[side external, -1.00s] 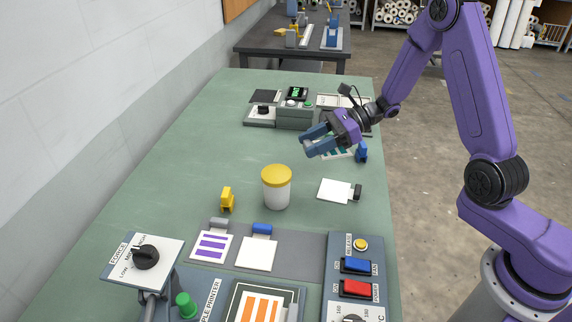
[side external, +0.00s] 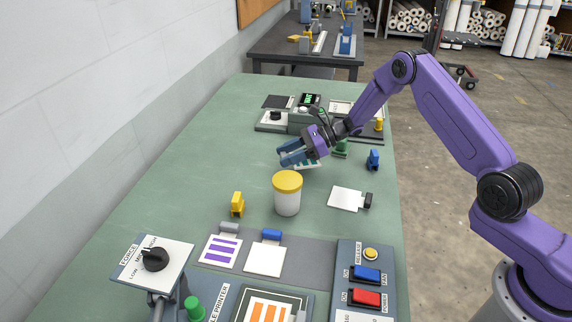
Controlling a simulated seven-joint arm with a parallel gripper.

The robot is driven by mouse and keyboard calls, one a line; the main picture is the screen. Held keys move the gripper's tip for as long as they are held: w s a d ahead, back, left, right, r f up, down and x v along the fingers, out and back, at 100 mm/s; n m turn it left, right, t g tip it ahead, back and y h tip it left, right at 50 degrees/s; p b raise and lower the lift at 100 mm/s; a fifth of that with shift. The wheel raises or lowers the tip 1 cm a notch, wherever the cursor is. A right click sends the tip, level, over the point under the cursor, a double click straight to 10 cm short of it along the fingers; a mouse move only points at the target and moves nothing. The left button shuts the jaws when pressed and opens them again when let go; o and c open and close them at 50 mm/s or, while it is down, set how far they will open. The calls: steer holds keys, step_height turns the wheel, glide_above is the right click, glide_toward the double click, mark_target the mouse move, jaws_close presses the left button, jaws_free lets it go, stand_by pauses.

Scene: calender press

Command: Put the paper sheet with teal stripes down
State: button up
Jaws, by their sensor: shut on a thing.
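The paper sheet with teal stripes (side external: 309,165) shows as a white edge with teal marks, just below my gripper (side external: 291,158). My gripper is shut on the sheet and holds it behind the yellow-lidded jar, over the green table. Most of the sheet is hidden by the gripper and foreshortened. I cannot tell how far it is above the table.
The white jar with a yellow lid (side external: 287,194) stands in front of the gripper. A yellow clip (side external: 237,204), a blue clip (side external: 373,160) and a blank white card (side external: 346,199) are nearby. A purple-striped sheet (side external: 221,251) lies in front. The green table's left side is clear.

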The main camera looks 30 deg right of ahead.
steer(key=shift+w+a+f, duration=0.1)
steer(key=shift+w+f, duration=0.4)
steer(key=shift+f, duration=1.6)
steer(key=shift+f, duration=0.15)
steer(key=o, duration=1)
steer(key=shift+d+r, duration=0.2)
steer(key=shift+r, duration=0.05)
steer(key=v, duration=1.1)
steer(key=shift+s+d, duration=0.25)
